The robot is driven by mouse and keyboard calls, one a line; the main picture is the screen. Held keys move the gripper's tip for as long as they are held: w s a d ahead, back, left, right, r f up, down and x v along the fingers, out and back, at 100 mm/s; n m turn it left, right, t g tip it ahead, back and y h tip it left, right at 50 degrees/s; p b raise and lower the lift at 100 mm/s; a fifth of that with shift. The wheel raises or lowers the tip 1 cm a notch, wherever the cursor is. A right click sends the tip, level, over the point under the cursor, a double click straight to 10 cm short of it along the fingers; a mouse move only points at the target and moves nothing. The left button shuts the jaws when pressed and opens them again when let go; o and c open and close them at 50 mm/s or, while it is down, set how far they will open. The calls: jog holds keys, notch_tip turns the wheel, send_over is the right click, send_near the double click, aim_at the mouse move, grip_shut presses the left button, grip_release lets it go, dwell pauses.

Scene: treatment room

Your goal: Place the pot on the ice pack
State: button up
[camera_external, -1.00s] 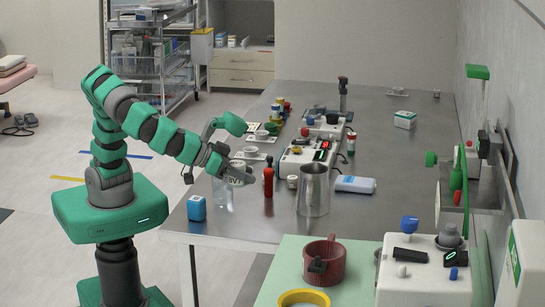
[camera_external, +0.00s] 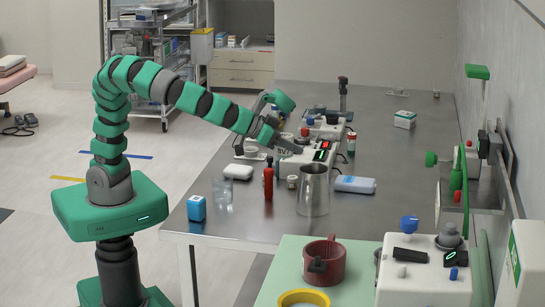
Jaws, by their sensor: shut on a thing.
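My gripper (camera_external: 287,143) is above the middle of the steel table, near the white device with the red display. It is shut on a small pale pot (camera_external: 284,152) with dark lettering. The pot is partly hidden by the gripper's fingers and appears held up off the table. A flat pack (camera_external: 355,184), white and pale blue, lies to the right of the steel jug and looks like the ice pack. The pot is to the left of and farther back than this pack, apart from it.
A steel jug (camera_external: 313,192) and a red bottle (camera_external: 268,180) stand between the gripper and the front edge. A clear glass (camera_external: 222,196), a blue box (camera_external: 196,208) and a white item (camera_external: 238,172) are at the left. The table (camera_external: 385,150) is clear behind the pack.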

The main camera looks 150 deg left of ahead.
jog(key=s+a+r, duration=0.1)
jog(key=s+a, duration=0.7)
jog(key=a, duration=0.4)
send_over(361, 179)
notch_tip(361, 179, down, 9)
jog(key=shift+w+d+r+b, duration=0.1)
jog(key=shift+d+r+b, duration=0.1)
jog(key=shift+b, duration=0.2)
jog(key=shift+f+b, duration=0.6)
jog(key=shift+f, duration=1.25)
jog(key=o, duration=1)
jog(key=shift+c, duration=0.2)
jog(key=shift+r, duration=0.1)
